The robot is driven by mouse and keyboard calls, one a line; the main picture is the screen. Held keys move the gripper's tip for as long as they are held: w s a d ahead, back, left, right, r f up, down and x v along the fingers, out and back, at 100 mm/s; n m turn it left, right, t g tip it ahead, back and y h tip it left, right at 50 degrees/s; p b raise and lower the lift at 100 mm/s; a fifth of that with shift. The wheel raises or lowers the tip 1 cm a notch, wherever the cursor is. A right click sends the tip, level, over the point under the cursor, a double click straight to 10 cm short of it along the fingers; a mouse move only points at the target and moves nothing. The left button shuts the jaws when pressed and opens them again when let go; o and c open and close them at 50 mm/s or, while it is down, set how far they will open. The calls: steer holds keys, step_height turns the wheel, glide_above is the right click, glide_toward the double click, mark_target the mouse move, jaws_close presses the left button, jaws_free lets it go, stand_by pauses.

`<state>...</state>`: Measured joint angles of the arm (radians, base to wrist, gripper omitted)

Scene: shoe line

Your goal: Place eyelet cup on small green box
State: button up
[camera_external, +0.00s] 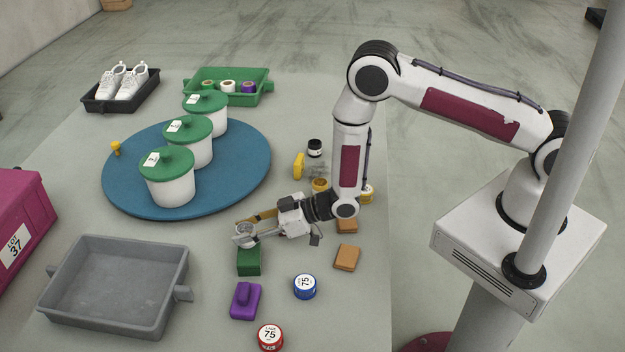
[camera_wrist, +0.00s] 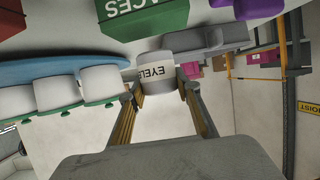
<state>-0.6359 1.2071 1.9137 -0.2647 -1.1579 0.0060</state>
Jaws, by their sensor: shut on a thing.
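My gripper (camera_external: 246,236) is shut on the eyelet cup (camera_external: 243,229), a small pale cup. In the wrist view my gripper (camera_wrist: 158,88) has a finger on either side of the cup (camera_wrist: 167,70), whose label shows upside down as "EYELE". The small green box (camera_external: 249,263) is on the table just below the cup in the external view. The box also shows in the wrist view (camera_wrist: 142,18), with part of a label, "ACES", and a narrow gap between it and the cup. The cup's underside is hidden, and I cannot tell its exact height over the box.
A purple object (camera_external: 246,300), a blue tin (camera_external: 305,287) and a red tin (camera_external: 270,337) stand nearer the front. A grey tray (camera_external: 115,325) is left of the box. The blue round mat (camera_external: 235,165) bears white pots with green lids. Brown blocks (camera_external: 347,257) lie to the right.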

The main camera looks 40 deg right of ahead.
steer(key=shift+f, duration=1.4)
steer(key=shift+f, duration=0.15)
steer(key=o, duration=1.2)
steer(key=v, duration=1.2)
